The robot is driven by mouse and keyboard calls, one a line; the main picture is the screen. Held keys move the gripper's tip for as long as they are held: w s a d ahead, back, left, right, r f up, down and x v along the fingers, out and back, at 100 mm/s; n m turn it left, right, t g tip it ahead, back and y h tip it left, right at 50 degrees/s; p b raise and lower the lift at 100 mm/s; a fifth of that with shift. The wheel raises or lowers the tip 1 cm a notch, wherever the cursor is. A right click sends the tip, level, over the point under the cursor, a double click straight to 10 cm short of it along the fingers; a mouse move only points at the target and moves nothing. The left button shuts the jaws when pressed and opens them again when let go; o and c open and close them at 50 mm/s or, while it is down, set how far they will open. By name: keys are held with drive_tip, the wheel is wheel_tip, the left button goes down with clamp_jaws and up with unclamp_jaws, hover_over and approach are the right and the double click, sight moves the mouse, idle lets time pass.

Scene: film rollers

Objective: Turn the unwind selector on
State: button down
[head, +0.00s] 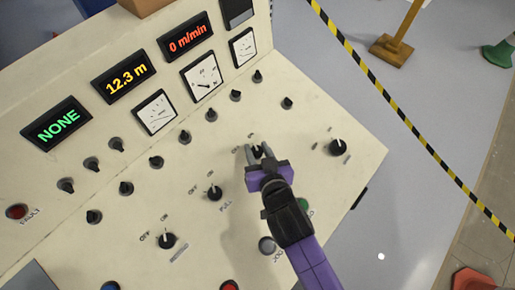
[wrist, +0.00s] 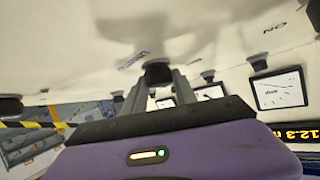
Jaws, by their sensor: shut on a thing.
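A cream control panel (head: 120,200) carries several black selector knobs with OFF and ON marks. My gripper (head: 256,153) is shut on one of them, a black selector knob (wrist: 158,73), toward the panel's right side. In the wrist view its fingers stand on both sides of this knob. The fingers partly hide the knob and its pointer, so I cannot tell its setting. The lettering beside it in the wrist view is too blurred to read surely, so I cannot confirm that it is the unwind selector.
Similar selector knobs stand to the left (head: 214,192), lower left (head: 167,240) and right (head: 338,147). Smaller knobs, gauges and lit displays (head: 125,82) fill the upper panel. A red FAULT button (head: 17,212) sits far left. Yellow-black tape (head: 400,120) crosses beyond the panel.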

drive_tip(key=shift+s+f+m+h+b, duration=0.1)
drive_tip(key=shift+f+m+h+b, duration=0.1)
drive_tip(key=shift+m+h+b, duration=0.65)
drive_tip(key=c, duration=1)
unclamp_jaws()
drive_tip(key=shift+r, duration=0.1)
drive_tip(key=b+v, duration=0.1)
drive_tip(key=v, duration=0.6)
drive_tip(key=shift+s, duration=0.1)
drive_tip(key=shift+s+r, duration=0.1)
drive_tip(key=shift+s, duration=0.15)
